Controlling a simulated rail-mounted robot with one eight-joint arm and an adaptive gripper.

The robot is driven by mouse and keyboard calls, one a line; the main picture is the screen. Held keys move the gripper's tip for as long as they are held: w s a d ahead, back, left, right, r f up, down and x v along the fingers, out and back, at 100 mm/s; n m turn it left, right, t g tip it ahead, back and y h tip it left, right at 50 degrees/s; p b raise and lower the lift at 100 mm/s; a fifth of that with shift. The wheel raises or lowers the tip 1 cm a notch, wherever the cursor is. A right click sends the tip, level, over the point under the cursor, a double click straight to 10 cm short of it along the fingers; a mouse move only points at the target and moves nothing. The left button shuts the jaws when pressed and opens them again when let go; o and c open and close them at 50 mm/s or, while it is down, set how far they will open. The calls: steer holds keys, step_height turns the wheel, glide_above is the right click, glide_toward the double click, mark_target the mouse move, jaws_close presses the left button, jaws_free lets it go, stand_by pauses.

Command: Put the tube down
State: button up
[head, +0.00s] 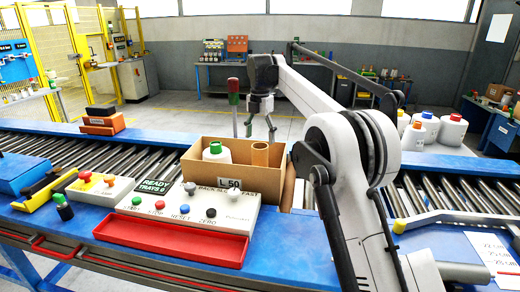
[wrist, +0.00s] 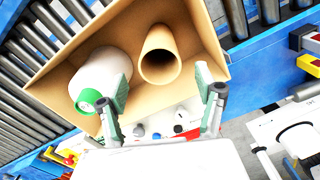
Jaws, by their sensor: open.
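A brown cardboard tube (head: 260,155) stands in an open cardboard box (head: 200,172) on the conveyor, its hollow end up. In the wrist view the tube (wrist: 160,52) is inside the box (wrist: 207,42), to the right of a white bottle (wrist: 107,66) with a green cap. The bottle also shows in the head view (head: 217,153), left of the tube. My gripper (head: 260,131) is above the box near the tube. In the wrist view its two fingers (wrist: 164,88) are spread wide with nothing between them, apart from the tube. The tube's lower part is hidden by the box.
A control panel (head: 178,205) with coloured buttons and a red tray (head: 172,241) are in front of the box. Roller conveyor (head: 150,150) runs left of it. White bottles (head: 452,131) stand at the right. An orange-and-black block (head: 102,122) is at the left.

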steer(key=shift+r, duration=1.35)
steer(key=s+d+r+m+t, duration=0.2)
steer(key=s+d+r+m, duration=0.3)
steer(key=s+d+m, duration=0.4)
steer(key=s+d+r+m+t, duration=0.1)
steer(key=s+d+r+m, duration=0.5)
steer(key=s, duration=0.5)
steer(key=s+d+f+m+t, duration=0.1)
steer(key=s+d+f+m, duration=0.2)
steer(key=s, duration=0.6)
steer(key=s+d+f+m+t, duration=0.1)
steer(key=s+d+f+m, duration=0.2)
steer(key=s+f+m, duration=0.4)
steer(key=s+d+f+m+t, duration=0.2)
steer(key=s+f+m, duration=0.3)
steer(key=s, duration=0.8)
step_height(320, 180, down, 2)
steer(key=shift+s+d+f, duration=0.15)
steer(key=shift+d+f, duration=0.05)
steer(key=shift+d, duration=0.65)
